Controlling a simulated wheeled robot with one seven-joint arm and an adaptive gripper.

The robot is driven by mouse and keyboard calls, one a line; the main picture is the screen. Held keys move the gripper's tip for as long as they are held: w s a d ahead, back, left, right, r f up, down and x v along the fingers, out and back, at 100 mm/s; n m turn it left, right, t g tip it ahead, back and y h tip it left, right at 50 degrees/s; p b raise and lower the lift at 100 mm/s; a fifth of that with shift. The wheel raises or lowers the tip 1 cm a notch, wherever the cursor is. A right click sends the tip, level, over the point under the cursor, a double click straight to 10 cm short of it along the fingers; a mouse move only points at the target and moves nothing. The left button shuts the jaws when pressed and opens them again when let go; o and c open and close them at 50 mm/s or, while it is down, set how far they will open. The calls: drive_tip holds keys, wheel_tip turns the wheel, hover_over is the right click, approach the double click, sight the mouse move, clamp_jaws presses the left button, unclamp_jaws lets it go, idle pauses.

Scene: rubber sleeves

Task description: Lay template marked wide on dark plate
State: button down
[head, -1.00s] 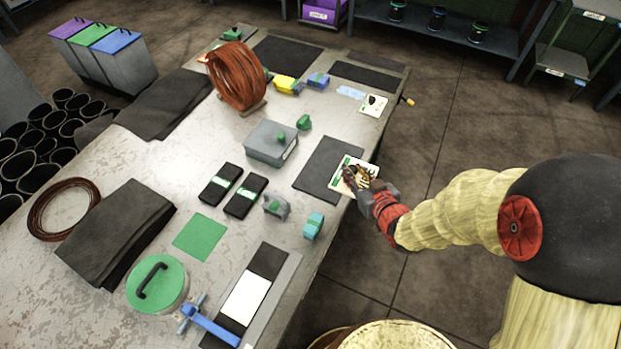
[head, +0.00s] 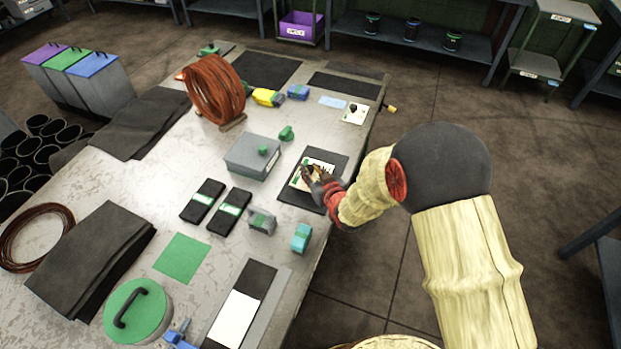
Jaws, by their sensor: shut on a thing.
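The template (head: 298,181) is a white card with a green edge and dark markings; the lettering is too small to read. It is over the dark plate (head: 297,199), a flat dark rectangle near the right edge of the workbench. My gripper (head: 310,176) is shut on the template, and its fingers hide part of the card. I cannot tell whether the card touches the plate or hangs just above it. The plate shows around the card at the front and at the far right.
A grey box (head: 252,157) with a green knob stands just left of the plate. A grey-green block (head: 262,220) and a teal block (head: 301,238) stand in front. A second white card (head: 355,113) lies farther back. A copper coil (head: 215,92) stands at the back.

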drive_tip(key=shift+w+f+b, duration=0.15)
drive_tip(key=shift+f+b, duration=0.5)
drive_tip(key=shift+f, duration=1)
drive_tip(key=shift+f, duration=0.1)
drive_tip(key=c, duration=1.7)
unclamp_jaws()
drive_tip(key=shift+f, duration=0.1)
drive_tip(key=shift+o, duration=0.7)
